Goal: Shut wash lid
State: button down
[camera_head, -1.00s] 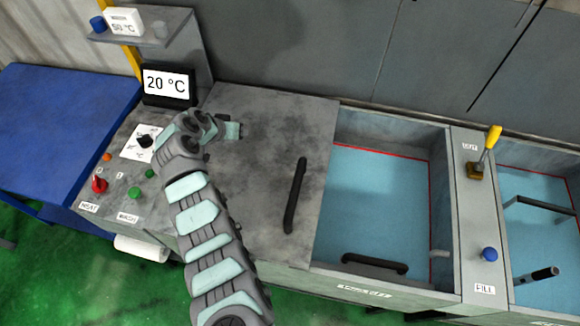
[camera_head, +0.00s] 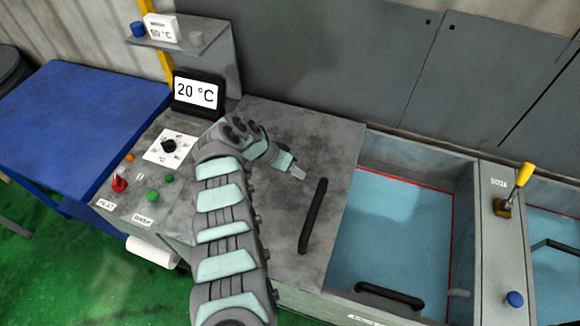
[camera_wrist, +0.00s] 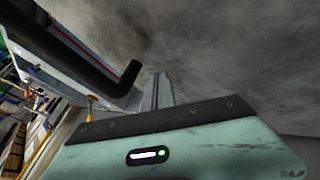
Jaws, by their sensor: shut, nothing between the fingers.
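The wash lid (camera_head: 290,225) is a flat grey mottled slab beside the control panel. Its black bar handle (camera_head: 313,216) stands near its right edge. Right of the lid, the wash tank (camera_head: 405,225) lies open, with blue inside and a red line round it. My gripper (camera_head: 299,174) is shut and empty over the lid, just left of the handle's far end and apart from it. In the wrist view the handle (camera_wrist: 85,50) shows at upper left and the lid's grey surface (camera_wrist: 225,50) fills the upper right.
A black handle (camera_head: 388,297) lies at the tank's near side. A yellow lever (camera_head: 525,175) and a blue button (camera_head: 515,299) stand on the divider to the right. The panel has a dial (camera_head: 168,146) and a 20 °C display (camera_head: 196,93). A blue table (camera_head: 85,110) is at left.

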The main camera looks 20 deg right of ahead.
aim_at(311, 189)
jog(key=shift+s+d+f, duration=0.15)
jog(key=shift+d+f, duration=0.15)
jog(key=shift+f, duration=0.2)
jog(key=shift+s+d+r+p, duration=0.1)
jog(key=shift+s+d+p, duration=0.5)
jog(key=shift+p, duration=0.2)
jog(key=shift+s+d+p, duration=0.45)
jog(key=shift+s+d, duration=0.15)
jog(key=shift+s, duration=0.35)
jog(key=shift+d, duration=0.15)
